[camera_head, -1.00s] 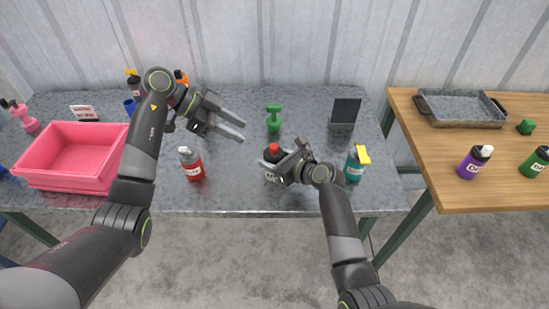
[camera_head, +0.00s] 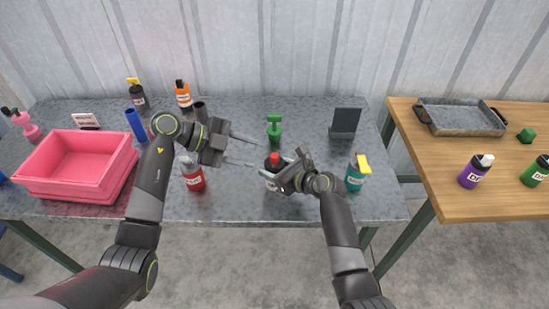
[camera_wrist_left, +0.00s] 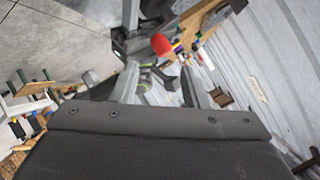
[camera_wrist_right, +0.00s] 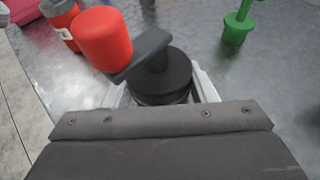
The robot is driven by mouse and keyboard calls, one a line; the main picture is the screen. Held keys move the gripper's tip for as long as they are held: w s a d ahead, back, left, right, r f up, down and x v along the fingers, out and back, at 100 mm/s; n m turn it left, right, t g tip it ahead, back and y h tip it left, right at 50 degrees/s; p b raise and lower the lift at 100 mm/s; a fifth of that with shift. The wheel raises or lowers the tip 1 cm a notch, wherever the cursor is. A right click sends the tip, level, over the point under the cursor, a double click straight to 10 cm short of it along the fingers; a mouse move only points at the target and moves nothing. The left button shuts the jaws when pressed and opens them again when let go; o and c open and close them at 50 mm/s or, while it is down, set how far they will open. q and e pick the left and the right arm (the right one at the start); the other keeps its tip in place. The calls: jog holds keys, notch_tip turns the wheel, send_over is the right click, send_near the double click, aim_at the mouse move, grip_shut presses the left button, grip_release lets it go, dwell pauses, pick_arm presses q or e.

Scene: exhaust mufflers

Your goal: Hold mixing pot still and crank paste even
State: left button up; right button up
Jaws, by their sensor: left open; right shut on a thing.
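The mixing pot (camera_head: 270,183) is a small dark pot with a label and a crank on top. The crank's red knob (camera_head: 274,158) shows in the right wrist view (camera_wrist_right: 103,38), on a dark arm (camera_wrist_right: 147,52) above the round black lid (camera_wrist_right: 165,82). My right gripper (camera_head: 284,181) is shut on the pot from the right, with the pot upright on the table. My left gripper (camera_head: 256,153) is open and empty, its fingers pointing right toward the knob with a small gap. The knob also shows ahead of it in the left wrist view (camera_wrist_left: 160,45). The paste is hidden.
A red bottle (camera_head: 194,180) stands below the left gripper. A green pump-shaped thing (camera_head: 274,130) is behind the pot, a teal spray bottle (camera_head: 354,181) to its right, and a dark upright board (camera_head: 346,120) behind. A pink bin (camera_head: 75,184) fills the left.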

pick_arm(q)
jog(key=s+d+f+m+t+h, duration=0.1)
jog(key=s+f+m+t, duration=0.1)
jog(key=m, duration=0.3)
jog(key=m+t, duration=0.9)
jog(key=m, duration=0.6)
send_near(271, 161)
jog(key=x, duration=1.1)
jog(key=shift+d, duration=0.15)
grip_shut()
